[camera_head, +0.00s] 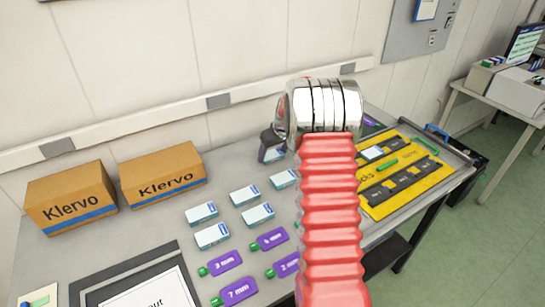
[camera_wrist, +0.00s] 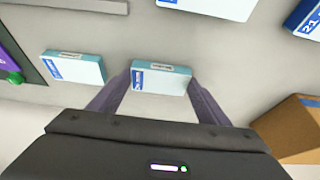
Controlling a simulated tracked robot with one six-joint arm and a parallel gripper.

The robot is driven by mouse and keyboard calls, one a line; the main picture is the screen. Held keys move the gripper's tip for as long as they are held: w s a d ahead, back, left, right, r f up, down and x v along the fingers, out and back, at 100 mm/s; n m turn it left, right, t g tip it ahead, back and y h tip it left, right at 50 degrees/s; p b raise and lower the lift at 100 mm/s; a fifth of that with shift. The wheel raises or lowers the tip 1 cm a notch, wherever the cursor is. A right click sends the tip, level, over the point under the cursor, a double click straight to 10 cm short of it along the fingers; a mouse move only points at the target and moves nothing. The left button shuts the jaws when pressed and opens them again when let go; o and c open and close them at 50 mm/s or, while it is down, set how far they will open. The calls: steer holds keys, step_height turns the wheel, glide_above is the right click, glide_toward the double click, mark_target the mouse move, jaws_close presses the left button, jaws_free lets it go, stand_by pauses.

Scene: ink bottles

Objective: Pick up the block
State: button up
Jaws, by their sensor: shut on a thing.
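In the wrist view, a white block (camera_wrist: 161,79) with a teal edge and a blue-marked end lies between the two dark fingers of my gripper (camera_wrist: 160,84). My gripper is shut on it. Whether the block is clear of the table cannot be told. Similar white blocks show to its left (camera_wrist: 74,69) and at the top edge (camera_wrist: 210,6). In the head view, several white blocks, such as one at the front (camera_head: 212,236), lie on the grey table (camera_head: 160,235). My red arm hides much of the gripper there, and which block is held is unclear.
Two cardboard Klervo boxes (camera_head: 70,197) (camera_head: 163,175) stand at the back left. Several purple pieces with green ends (camera_head: 238,291) lie at the front. A yellow tray (camera_head: 405,195) with dark slots and green pieces sits at the right. A framed sheet (camera_head: 150,288) lies front left.

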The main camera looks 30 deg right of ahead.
mark_target(273, 155)
steer(key=c, duration=0.3)
steer(key=shift+c, duration=0.2)
step_height(273, 155, up, 10)
stand_by(0.5)
stand_by(0.4)
steer(key=shift+n, duration=0.3)
steer(key=s+a+f, duration=0.2)
steer(key=s+a, duration=0.1)
steer(key=a, duration=0.7)
steer(key=s+a+f, duration=0.2)
steer(key=s+a, duration=0.1)
steer(key=a, duration=0.8)
steer(key=s+a+f, duration=0.2)
steer(key=s+a, duration=0.1)
steer(key=a, duration=0.7)
steer(key=shift+a, duration=0.35)
steer(key=shift+s+a+f, duration=0.1)
steer(key=shift+s+a, duration=0.15)
steer(key=shift+a, duration=0.1)
